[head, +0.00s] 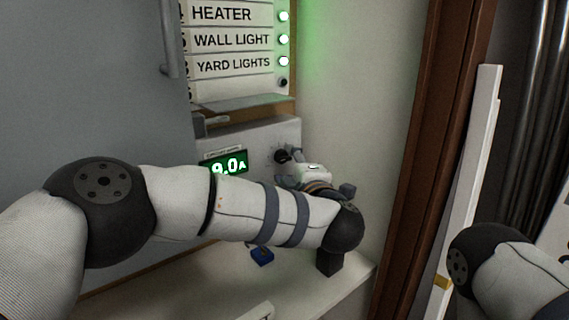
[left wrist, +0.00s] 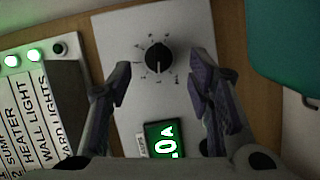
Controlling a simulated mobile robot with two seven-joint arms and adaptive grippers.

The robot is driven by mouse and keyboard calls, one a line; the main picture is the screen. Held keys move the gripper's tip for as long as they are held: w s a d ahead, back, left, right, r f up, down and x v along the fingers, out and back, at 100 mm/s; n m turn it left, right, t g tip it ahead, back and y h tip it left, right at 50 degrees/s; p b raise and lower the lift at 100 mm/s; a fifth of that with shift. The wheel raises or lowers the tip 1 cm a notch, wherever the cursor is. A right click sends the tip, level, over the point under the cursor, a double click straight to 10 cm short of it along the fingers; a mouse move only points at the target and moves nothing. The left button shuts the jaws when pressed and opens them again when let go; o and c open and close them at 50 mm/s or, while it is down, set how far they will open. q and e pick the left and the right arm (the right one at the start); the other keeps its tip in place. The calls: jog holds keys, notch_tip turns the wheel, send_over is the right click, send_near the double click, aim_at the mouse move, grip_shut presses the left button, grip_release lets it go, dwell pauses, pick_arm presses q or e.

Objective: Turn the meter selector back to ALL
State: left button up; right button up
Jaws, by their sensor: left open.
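The meter selector is a round black knob (left wrist: 158,57) on a light grey panel (left wrist: 190,25). In the left wrist view its white pointer line points down toward the display; the marks around it are too small to read. The knob also shows in the head view (head: 282,156). The green meter display (head: 228,166) reads about 9.0A and is partly covered by my arm; it is cut off in the left wrist view (left wrist: 162,139). My left gripper (left wrist: 161,84) is open and empty, its fingers on either side below the knob, apart from it. My right gripper is out of view.
A label board (head: 232,40) with several lit green lamps and one dark lamp is above the meter panel. A small blue object (head: 262,255) lies on the shelf (head: 190,285) below my left arm. A brown post (head: 430,130) stands to the right.

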aim_at(283, 157)
pick_arm(q)
jog(key=shift+x, duration=1.25)
jog(key=shift+w+r, duration=0.1)
jog(key=shift+w, duration=0.1)
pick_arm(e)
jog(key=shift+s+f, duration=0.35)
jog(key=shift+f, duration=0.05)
pick_arm(q)
grip_shut()
jog(key=shift+f+n+t+b, duration=0.35)
jog(key=shift+n+t, duration=0.15)
jog(key=shift+n, duration=0.5)
jog(key=shift+f+n, duration=0.15)
jog(key=shift+n, duration=0.55)
jog(key=shift+n+t+b, duration=0.4)
jog(key=shift+n, duration=0.1)
jog(key=shift+n+y, duration=0.4)
jog(key=shift+n, duration=0.1)
grip_release()
jog(key=shift+r, duration=0.25)
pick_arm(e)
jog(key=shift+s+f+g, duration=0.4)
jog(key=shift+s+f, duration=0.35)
